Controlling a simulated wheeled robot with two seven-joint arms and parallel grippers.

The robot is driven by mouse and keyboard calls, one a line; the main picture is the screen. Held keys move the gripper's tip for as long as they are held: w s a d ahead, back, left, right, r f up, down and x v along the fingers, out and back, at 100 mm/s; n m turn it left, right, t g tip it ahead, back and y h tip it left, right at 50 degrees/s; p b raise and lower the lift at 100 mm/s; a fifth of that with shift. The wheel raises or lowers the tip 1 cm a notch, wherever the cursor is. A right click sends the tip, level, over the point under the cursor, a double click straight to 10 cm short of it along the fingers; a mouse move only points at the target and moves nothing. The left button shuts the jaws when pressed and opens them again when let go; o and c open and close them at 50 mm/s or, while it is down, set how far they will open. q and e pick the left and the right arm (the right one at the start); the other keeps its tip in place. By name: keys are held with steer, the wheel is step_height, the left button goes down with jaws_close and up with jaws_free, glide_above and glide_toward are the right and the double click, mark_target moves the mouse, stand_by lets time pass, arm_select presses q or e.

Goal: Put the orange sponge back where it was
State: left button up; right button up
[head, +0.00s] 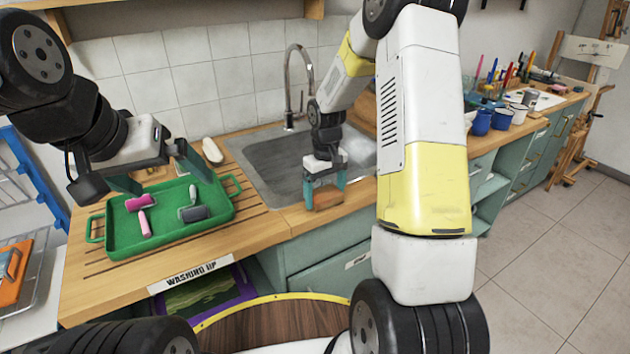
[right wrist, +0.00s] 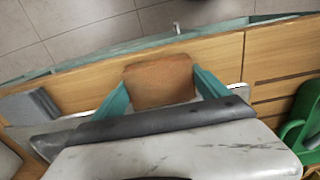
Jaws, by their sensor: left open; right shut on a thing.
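My right gripper (head: 325,186) is shut on the orange sponge (head: 327,199), at the wooden counter's front edge before the sink. In the right wrist view the brownish-orange sponge (right wrist: 158,82) sits between the two teal fingers (right wrist: 160,88). I cannot tell whether it touches the counter. My left gripper (head: 158,172) is open and empty above the back of the green tray (head: 110,243). The sponge's former place is not marked in these frames.
The sink (head: 275,160) has a tall tap (head: 290,85). Blue mugs (head: 481,122) and jars stand on the right counter. Bare wood lies right of the tray.

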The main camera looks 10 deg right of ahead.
mark_target(325, 194)
steer(key=o, duration=1.2)
steer(key=shift+c, duration=0.2)
steer(key=s+r+t, duration=0.1)
steer(key=s+r, duration=0.1)
steer(key=r, duration=0.7)
steer(key=s+r, duration=0.3)
steer(key=r, duration=0.6)
steer(key=s+a+r+m+t+y, duration=0.1)
steer(key=s+r, duration=0.3)
steer(key=s, duration=0.5)
steer(key=s+a+r+m+t+y, duration=0.1)
steer(key=s+r+t, duration=0.3)
steer(key=s, duration=0.6)
steer(key=shift+m, duration=0.7)
steer(key=shift+s+a, duration=0.1)
